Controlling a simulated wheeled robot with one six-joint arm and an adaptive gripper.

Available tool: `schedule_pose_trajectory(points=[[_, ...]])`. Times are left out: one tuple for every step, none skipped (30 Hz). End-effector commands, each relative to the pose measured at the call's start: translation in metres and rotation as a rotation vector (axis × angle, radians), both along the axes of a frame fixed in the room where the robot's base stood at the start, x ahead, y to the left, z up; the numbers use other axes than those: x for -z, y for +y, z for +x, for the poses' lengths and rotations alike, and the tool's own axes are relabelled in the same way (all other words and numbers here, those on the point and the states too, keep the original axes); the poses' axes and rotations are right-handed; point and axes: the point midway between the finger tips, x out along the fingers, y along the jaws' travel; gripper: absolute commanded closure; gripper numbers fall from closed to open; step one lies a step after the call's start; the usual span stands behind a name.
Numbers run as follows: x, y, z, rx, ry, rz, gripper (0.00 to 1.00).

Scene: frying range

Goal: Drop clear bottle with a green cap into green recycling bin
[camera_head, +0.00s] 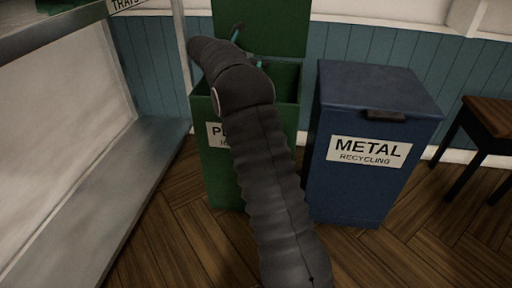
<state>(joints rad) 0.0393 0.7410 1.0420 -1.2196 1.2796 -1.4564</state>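The green recycling bin (217,170) stands against the wall, left of the blue bin. Its lid (270,32) is raised and leans up at the back, so its top is open. A white label on its front is partly covered by my arm, and only its first letters show. My arm reaches across the bin's front and over its opening. My gripper (250,50) is at the bin's mouth, mostly hidden behind my arm; only small teal and dark parts show. I cannot see the clear bottle with a green cap, and cannot tell whether my gripper holds anything.
A closed blue metal recycling bin (345,190) stands close on the right. A wooden stool or small table (489,115) is at the far right. A metal-framed rack or counter (150,165) runs along the left. The wooden floor (420,235) at front right is clear.

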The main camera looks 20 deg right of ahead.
Motion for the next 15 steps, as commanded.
schedule_pose_trajectory(points=[[0.0, 0.0, 0.0, 0.0, 0.0, 0.0, 0.09], [0.0, 0.0, 0.0, 0.0, 0.0, 0.0, 0.09], [0.0, 0.0, 0.0, 0.0, 0.0, 0.0, 0.09], [0.0, 0.0, 0.0, 0.0, 0.0, 0.0, 0.09], [0.0, 0.0, 0.0, 0.0, 0.0, 0.0, 0.09], [0.0, 0.0, 0.0, 0.0, 0.0, 0.0, 0.09], [0.0, 0.0, 0.0, 0.0, 0.0, 0.0, 0.09], [0.0, 0.001, 0.0, 0.0, 0.0, 0.0, 0.09], [0.0, 0.002, 0.0, 0.0, 0.0, 0.0, 0.09], [-0.001, 0.003, 0.0, -0.001, 0.0, 0.0, 0.09], [-0.002, 0.005, -0.001, -0.001, 0.0, 0.0, 0.09], [-0.003, 0.008, -0.001, -0.001, 0.0, 0.0, 0.09], [-0.005, 0.012, -0.002, -0.002, -0.001, 0.0, 0.09], [-0.006, 0.016, -0.002, -0.002, 0.0, 0.0, 0.09], [-0.008, 0.022, -0.003, -0.003, 0.0, 0.0, 0.09]])
